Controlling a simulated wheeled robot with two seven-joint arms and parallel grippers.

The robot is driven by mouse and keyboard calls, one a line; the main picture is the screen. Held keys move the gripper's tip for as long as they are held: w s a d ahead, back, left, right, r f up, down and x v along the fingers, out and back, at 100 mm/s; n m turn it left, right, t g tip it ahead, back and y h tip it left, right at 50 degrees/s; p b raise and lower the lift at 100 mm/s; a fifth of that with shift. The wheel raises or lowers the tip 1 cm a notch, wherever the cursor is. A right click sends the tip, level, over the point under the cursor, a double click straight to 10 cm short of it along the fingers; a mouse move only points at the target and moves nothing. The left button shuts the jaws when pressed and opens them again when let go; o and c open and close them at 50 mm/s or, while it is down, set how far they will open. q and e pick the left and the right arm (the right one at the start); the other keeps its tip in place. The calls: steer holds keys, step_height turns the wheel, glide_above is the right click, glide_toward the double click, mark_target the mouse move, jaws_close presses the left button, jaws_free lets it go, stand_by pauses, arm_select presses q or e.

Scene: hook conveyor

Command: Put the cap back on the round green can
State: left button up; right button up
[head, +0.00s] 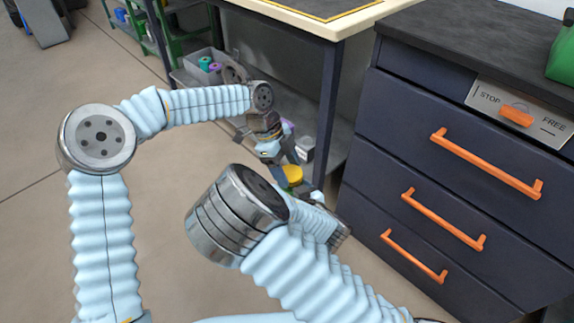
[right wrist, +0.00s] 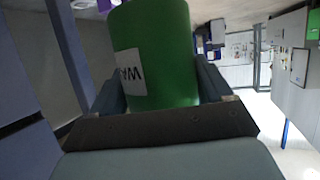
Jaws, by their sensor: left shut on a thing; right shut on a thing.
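The round green can (right wrist: 165,50) fills the middle of the right wrist view, with a white label whose dark letters appear upside down. My right gripper (right wrist: 160,84) is shut on it, one finger on each side. In the head view my left gripper (head: 281,163) points down near the lower shelf, shut on a small yellow round thing, which looks like the cap (head: 292,175).
A dark drawer cabinet (head: 440,165) with orange handles stands at right, bearing a STOP/FREE switch panel (head: 515,112) and a green object (head: 562,55). A workbench (head: 300,20) with a lower shelf stands behind my left gripper. A grey bin (head: 205,68) sits on that shelf.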

arm_select(q)
steer(key=shift+f, duration=0.45)
steer(key=shift+f, duration=0.55)
arm_select(e)
jaws_close()
arm_select(q)
steer(key=m, duration=0.1)
steer(key=m+g+y, duration=0.1)
steer(key=m, duration=0.3)
steer(key=shift+w+d+f+g, duration=0.1)
steer(key=shift+w+d+g, duration=0.1)
steer(key=shift+d+g, duration=0.15)
steer(key=m, duration=0.1)
steer(key=m+y, duration=0.1)
steer(key=m, duration=0.1)
steer(key=shift+d+m+g+y, duration=0.15)
steer(key=shift+m+g+y, duration=0.1)
steer(key=shift+m+y, duration=0.05)
steer(key=m+y, duration=0.1)
steer(key=m, duration=0.2)
steer(key=m+y, duration=0.1)
steer(key=m, duration=0.2)
steer(key=shift+d, duration=0.2)
steer(key=m+y, duration=0.2)
steer(key=m, duration=0.3)
